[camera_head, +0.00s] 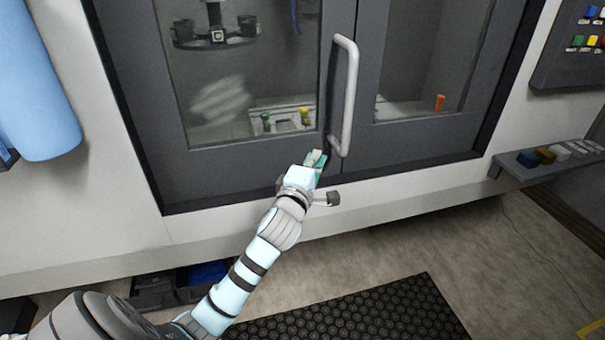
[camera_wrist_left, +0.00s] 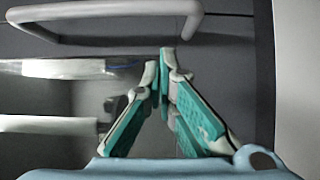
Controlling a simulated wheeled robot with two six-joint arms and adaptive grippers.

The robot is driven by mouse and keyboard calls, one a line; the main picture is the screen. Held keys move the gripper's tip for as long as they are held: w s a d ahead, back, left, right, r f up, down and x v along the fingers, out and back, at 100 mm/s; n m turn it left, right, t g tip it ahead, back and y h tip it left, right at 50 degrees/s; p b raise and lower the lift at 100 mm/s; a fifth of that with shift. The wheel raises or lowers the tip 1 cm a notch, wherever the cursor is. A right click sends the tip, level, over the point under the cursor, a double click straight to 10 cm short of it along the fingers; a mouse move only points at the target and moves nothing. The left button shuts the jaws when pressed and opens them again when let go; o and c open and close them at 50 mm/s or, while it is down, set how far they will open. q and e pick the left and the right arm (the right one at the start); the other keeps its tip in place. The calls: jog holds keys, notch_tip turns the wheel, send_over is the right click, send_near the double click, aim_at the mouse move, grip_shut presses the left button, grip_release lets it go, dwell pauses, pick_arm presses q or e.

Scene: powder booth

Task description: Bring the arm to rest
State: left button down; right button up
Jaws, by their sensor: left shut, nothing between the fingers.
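My left gripper (camera_head: 316,158) is in front of the grey booth doors, just left of the lower end of the white door handle (camera_head: 345,95). In the left wrist view its two teal-padded fingers (camera_wrist_left: 162,62) meet at the tips, shut with nothing between them. The handle (camera_wrist_left: 120,38) crosses the top of that view, beyond the fingertips and apart from them. My left arm reaches up from the bottom left of the head view. My right gripper is in neither view.
The booth doors (camera_head: 250,170) look closed; small coloured items show behind the glass. A shelf (camera_head: 540,170) with coloured blocks juts out at right. A blue roll (camera_head: 35,90) hangs at left. Dark bins (camera_head: 180,283) and a black mat (camera_head: 360,315) lie below.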

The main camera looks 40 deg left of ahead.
pick_arm(q)
jog(key=s+d+m, duration=0.3)
jog(key=s+m, duration=0.1)
jog(key=m, duration=0.1)
notch_tip(320, 180, down, 17)
jog(key=w+a+m+g+h, duration=0.1)
jog(key=w+m+g+h, duration=0.15)
jog(key=m, duration=0.65)
jog(key=s+f+m+g, duration=0.2)
jog(key=s+f+m, duration=0.15)
jog(key=f, duration=0.55)
jog(key=s+f+m+g, duration=0.2)
jog(key=s+f, duration=0.2)
jog(key=f, duration=0.5)
jog(key=s+d+f+m+g+h, duration=0.25)
jog(key=s+f+g, duration=0.35)
jog(key=s+f, duration=1.4)
jog(key=s+d+f+g, duration=0.1)
jog(key=s+d+f, duration=0.1)
jog(key=s, duration=0.8)
jog(key=s+d+f+g, duration=0.1)
jog(key=s+d+g, duration=0.1)
jog(key=s, duration=0.8)
jog(key=shift+f, duration=0.4)
